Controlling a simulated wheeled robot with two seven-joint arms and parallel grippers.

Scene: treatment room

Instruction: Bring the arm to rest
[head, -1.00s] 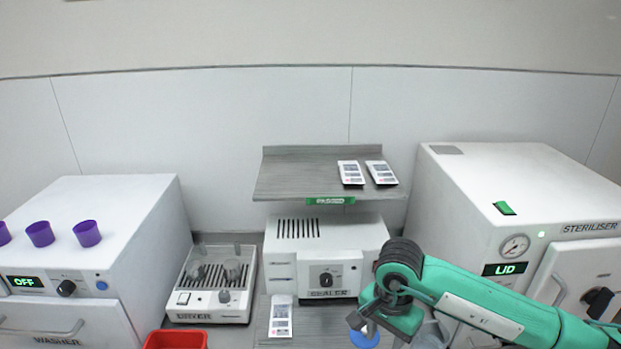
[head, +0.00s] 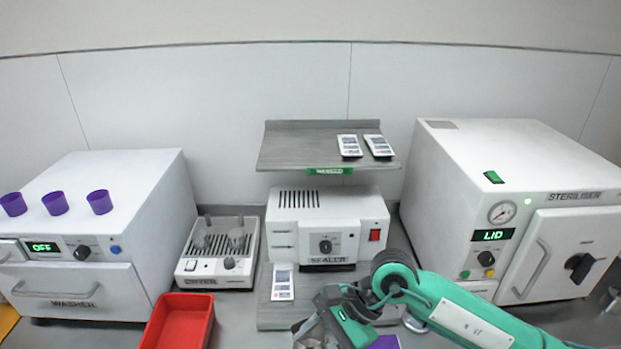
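My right arm (head: 460,312), green with a dark grey joint, comes in from the right edge and bends toward the lower middle. My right gripper (head: 318,330) is at the bottom edge, in front of the sealer. It is seen from behind and partly cut off, so whether its fingers are open or shut is hidden. A purple thing (head: 385,342) shows just right of the gripper, mostly hidden. My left gripper is not in view.
The sealer (head: 290,230) stands under a shelf (head: 290,150) with two pouches. A pouch (head: 282,282) lies before the sealer. The washer (head: 125,205) with purple cups, the dryer (head: 215,282) and a red bin (head: 180,325) are left; the steriliser (head: 470,160), door shut, is right.

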